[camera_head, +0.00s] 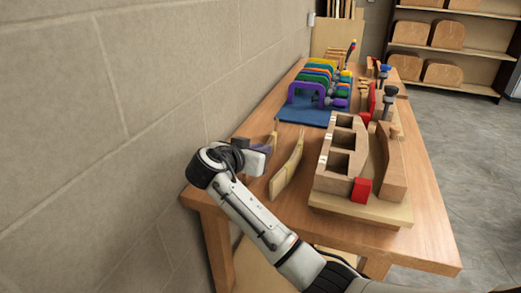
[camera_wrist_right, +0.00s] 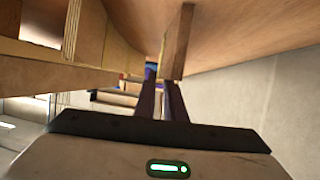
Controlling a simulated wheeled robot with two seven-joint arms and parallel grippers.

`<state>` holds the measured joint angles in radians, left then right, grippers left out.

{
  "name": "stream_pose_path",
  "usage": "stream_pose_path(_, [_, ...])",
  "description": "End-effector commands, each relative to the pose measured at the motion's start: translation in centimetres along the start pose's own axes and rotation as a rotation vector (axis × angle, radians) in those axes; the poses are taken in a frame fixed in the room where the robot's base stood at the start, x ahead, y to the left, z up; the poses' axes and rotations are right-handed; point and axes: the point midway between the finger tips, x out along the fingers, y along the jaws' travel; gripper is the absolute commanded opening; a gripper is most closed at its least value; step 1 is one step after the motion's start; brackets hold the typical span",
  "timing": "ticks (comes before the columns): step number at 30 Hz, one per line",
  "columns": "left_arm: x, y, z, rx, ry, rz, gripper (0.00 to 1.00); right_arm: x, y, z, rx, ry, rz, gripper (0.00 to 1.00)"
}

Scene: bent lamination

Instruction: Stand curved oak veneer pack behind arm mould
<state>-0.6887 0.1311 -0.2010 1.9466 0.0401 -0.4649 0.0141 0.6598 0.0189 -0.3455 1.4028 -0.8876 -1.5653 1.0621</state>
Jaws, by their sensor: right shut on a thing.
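The arm mould (camera_head: 328,180), a thick wooden block with square pockets, stands to the right. My left gripper is out of view.
A matching mould half (camera_head: 394,165) and a red block (camera_head: 361,190) stand on the mould's pale base board (camera_head: 380,211). Coloured clamps (camera_head: 318,85) on a blue mat (camera_head: 303,115) fill the bench behind. The block wall (camera_head: 150,100) runs close on the left.

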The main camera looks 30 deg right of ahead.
Motion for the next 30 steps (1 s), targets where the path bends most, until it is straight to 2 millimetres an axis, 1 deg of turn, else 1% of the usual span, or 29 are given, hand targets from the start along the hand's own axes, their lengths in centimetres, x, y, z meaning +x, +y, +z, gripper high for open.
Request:
stream_pose_path(3, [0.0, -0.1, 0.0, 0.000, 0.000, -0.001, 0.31, 0.0, 0.0, -0.1, 0.001, 0.001, -0.001, 0.00])
stream_pose_path(6, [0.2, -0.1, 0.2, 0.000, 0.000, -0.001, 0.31, 0.1, 0.0, 0.2, 0.001, 0.001, -0.001, 0.00])
stream_pose_path(7, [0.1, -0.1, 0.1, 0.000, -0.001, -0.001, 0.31, 0.1, 0.0, 0.2, 0.000, -0.001, -0.001, 0.13])
stream_pose_path(9, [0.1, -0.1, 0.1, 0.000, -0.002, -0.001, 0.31, 0.0, 0.0, 0.1, 0.000, -0.001, 0.000, 0.25])
stream_pose_path(10, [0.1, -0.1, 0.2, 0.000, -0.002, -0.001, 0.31, 0.0, 0.0, 0.1, 0.000, -0.001, 0.000, 0.29])
stream_pose_path(18, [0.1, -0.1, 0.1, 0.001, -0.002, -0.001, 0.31, 0.0, 0.0, 0.1, 0.000, 0.000, 0.000, 0.29])
stream_pose_path(20, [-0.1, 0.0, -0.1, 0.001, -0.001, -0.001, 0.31, -0.1, 0.0, -0.2, 0.000, 0.000, 0.000, 0.29])
stream_pose_path(21, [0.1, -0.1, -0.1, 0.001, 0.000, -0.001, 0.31, -0.3, 0.0, -0.1, 0.000, -0.001, -0.001, 0.29])
stream_pose_path(23, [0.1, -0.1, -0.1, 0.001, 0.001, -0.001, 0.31, -1.0, -0.1, 0.0, 0.000, -0.002, -0.002, 0.29])
stream_pose_path(26, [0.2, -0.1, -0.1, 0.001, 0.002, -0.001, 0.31, -2.8, -0.1, 0.1, 0.001, -0.003, -0.004, 0.29])
stream_pose_path(30, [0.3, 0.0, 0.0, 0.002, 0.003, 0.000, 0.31, -5.9, -0.1, 0.0, 0.002, -0.002, -0.004, 0.29])
